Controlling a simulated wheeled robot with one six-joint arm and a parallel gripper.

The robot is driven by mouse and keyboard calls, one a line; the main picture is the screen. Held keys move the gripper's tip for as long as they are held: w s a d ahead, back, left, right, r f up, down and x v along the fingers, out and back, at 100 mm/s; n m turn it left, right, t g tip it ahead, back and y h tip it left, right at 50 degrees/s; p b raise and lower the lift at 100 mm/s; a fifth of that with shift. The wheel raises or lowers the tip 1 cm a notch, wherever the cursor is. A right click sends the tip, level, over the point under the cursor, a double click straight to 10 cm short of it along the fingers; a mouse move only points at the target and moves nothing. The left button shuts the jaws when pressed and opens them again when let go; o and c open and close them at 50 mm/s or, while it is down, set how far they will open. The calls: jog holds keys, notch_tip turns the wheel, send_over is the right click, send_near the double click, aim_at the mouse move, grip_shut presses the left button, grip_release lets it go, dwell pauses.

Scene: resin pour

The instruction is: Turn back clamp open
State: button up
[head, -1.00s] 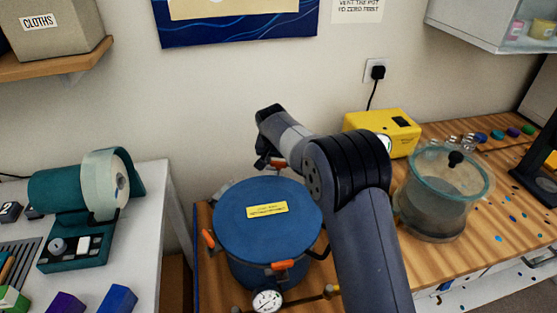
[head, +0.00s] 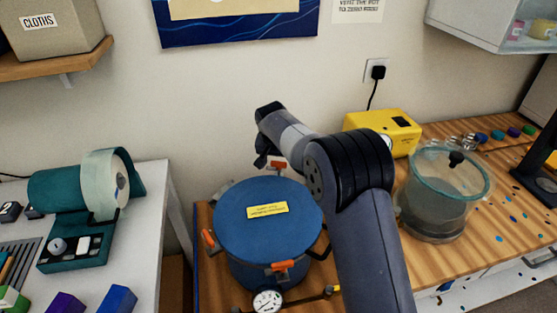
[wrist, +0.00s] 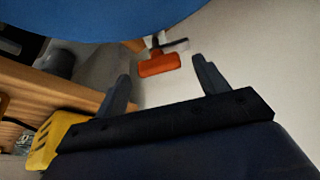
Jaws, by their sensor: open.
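The blue pot (head: 240,225) stands on the wooden bench with its round lid on and a yellow label on top. The back clamp (head: 279,165) shows its orange handle at the pot's far rim; in the wrist view its orange handle (wrist: 159,65) hangs out from the lid's edge. My gripper (head: 262,160) is behind the pot, just left of the back clamp. In the wrist view my gripper (wrist: 161,72) is open, with the orange handle ahead between its fingertips; I cannot tell whether they touch. The front clamp (head: 281,266) and left clamp (head: 208,239) also show orange handles.
A pressure gauge (head: 267,301) sits at the pot's front. A yellow box (head: 384,132) and a clear chamber with a teal rim (head: 444,192) stand to the right. The wall is close behind the pot. A teal tape dispenser (head: 62,190) is on the left table.

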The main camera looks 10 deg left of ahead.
jog(key=v, duration=1)
jog(key=shift+b, duration=0.45)
jog(key=shift+f, duration=0.1)
jog(key=p+x, duration=0.1)
jog(key=x, duration=0.9)
jog(key=shift+w+f, duration=0.2)
jog(key=shift+f, duration=0.1)
jog(key=shift+s+r, duration=0.1)
